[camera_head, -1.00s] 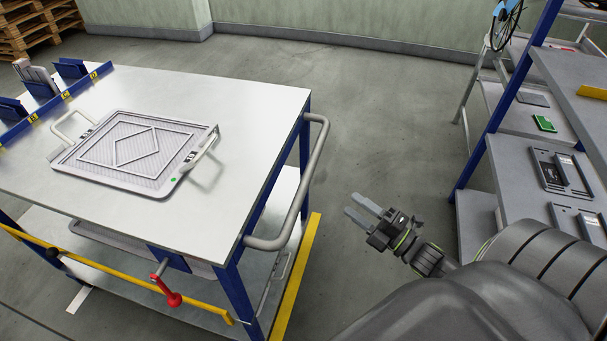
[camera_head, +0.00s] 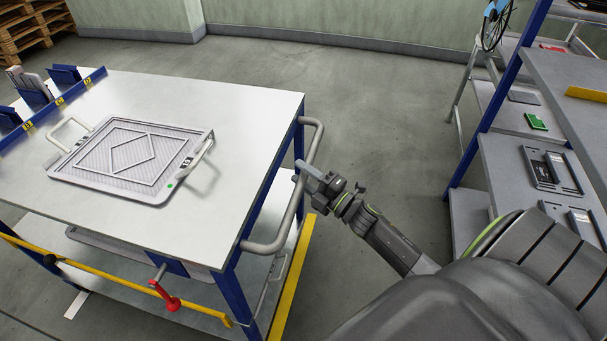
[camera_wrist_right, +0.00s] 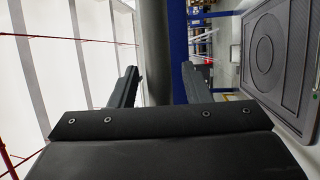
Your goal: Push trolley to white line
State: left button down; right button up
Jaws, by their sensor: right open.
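The trolley has a white top (camera_head: 245,115), blue legs and a grey tubular push handle (camera_head: 272,246) on its right side. My right gripper (camera_head: 306,174) is at the handle's upright stretch, with its fingers open. In the right wrist view, the grey handle bar (camera_wrist_right: 157,45) runs between the two open fingers (camera_wrist_right: 160,85); I cannot tell if they touch it. A short white line (camera_head: 76,304) shows on the floor at lower left, partly hidden by the trolley. My left gripper is not in view.
A framed tray (camera_head: 130,154) with two handles lies on the trolley top. A red lever (camera_head: 166,297) hangs at its front. A yellow floor strip (camera_head: 292,282) runs beside the trolley. A grey shelf rack (camera_head: 520,170) stands at right. Floor behind is clear.

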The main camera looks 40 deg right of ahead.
grip_shut()
dwell(0.4)
